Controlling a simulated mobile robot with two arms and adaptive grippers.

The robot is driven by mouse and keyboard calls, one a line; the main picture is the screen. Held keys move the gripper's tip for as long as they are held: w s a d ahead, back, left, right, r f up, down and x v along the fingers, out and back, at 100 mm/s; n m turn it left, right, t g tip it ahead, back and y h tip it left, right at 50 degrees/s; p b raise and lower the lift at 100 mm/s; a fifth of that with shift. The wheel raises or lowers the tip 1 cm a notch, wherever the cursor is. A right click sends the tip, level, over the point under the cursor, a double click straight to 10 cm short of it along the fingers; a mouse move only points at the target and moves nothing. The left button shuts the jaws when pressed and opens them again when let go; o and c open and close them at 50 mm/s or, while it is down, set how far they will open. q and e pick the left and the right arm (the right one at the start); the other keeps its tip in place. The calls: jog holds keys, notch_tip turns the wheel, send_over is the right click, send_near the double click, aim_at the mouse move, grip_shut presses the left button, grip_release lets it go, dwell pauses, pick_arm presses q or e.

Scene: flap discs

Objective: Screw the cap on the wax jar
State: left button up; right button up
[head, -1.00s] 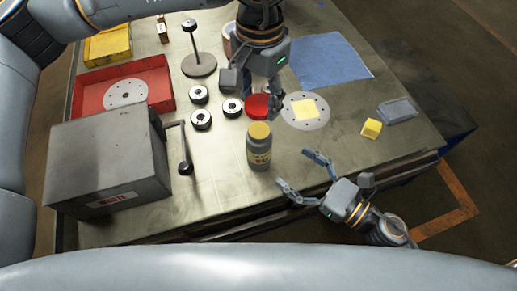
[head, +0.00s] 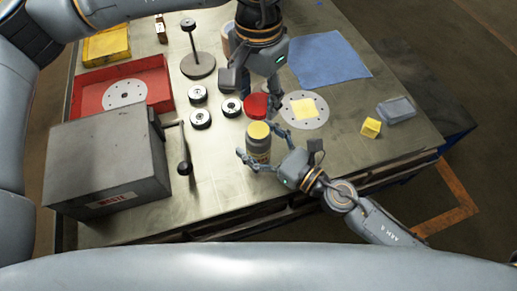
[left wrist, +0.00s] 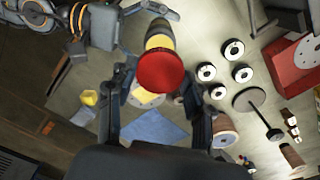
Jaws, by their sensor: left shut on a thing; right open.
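The wax jar (head: 262,157) stands upright near the table's front edge, with a yellow top and a label. It also shows in the left wrist view (left wrist: 159,34), partly behind the cap. The red cap (head: 256,105) is apart from the jar, just behind it in the head view. My left gripper (head: 273,103) is shut on the cap, which shows between its fingers in the left wrist view (left wrist: 161,72). My right gripper (head: 262,148) is open, with its fingers on either side of the jar. Whether they touch it I cannot tell.
A grey box (head: 105,165) with a lever stands left. Behind it is a red tray (head: 164,91) holding a disc. Several black-rimmed rolls (head: 200,119) lie left of the jar.

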grip_shut()
pick_arm(q)
send_over(258, 129)
jog(key=shift+f, duration=2.5)
jog(key=shift+f, duration=0.15)
jog(key=shift+f, duration=0.75)
jog(key=shift+f, duration=0.55)
